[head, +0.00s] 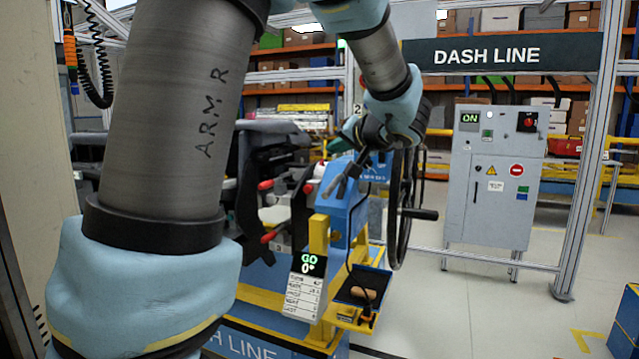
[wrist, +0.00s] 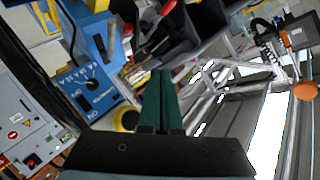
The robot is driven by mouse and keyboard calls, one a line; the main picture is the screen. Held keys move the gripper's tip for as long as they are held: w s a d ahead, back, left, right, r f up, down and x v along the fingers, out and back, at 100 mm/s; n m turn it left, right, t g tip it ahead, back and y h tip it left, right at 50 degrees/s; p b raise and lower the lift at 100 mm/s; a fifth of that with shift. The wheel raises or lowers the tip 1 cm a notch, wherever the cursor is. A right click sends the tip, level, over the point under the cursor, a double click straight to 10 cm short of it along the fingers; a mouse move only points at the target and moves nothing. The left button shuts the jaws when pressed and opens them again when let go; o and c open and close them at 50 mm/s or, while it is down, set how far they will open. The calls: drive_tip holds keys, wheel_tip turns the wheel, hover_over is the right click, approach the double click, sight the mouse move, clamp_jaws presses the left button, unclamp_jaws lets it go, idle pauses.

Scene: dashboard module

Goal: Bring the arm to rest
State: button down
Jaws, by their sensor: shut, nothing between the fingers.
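My gripper (wrist: 161,74) shows in the wrist view with its two green fingers together and nothing between them. In the head view my arm comes down from the top, and its wrist hangs in front of the blue dashboard station (head: 342,206). The fingers are small and partly hidden there. In the wrist view the blue panel with a dial (wrist: 92,84) lies left of the fingers, apart from them as far as I can tell.
A large black handwheel (head: 399,205) with a side handle stands right of the station. A sign reading GO 0° (head: 307,266) and a tray (head: 362,287) are at its front. A grey cabinet (head: 494,178) marked ON stands farther right.

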drive_tip(key=s+a+f+g, duration=0.3)
drive_tip(key=a+f+g, duration=0.2)
drive_tip(key=a+f, duration=0.4)
drive_tip(key=s+a+f+n+g+h+p, duration=0.1)
drive_tip(key=s+a+f+g+h, duration=0.1)
drive_tip(key=s+f, duration=0.5)
drive_tip(key=s+a+f+n+g+h+p, duration=0.1)
drive_tip(key=s+a+f+g+h+p, duration=0.1)
drive_tip(key=s+a+f+g, duration=0.3)
drive_tip(key=shift+s+a+f+n+h, duration=0.45)
drive_tip(key=shift+s+f+h, duration=0.4)
drive_tip(key=shift+s, duration=1.55)
drive_tip(key=shift+f, duration=0.1)
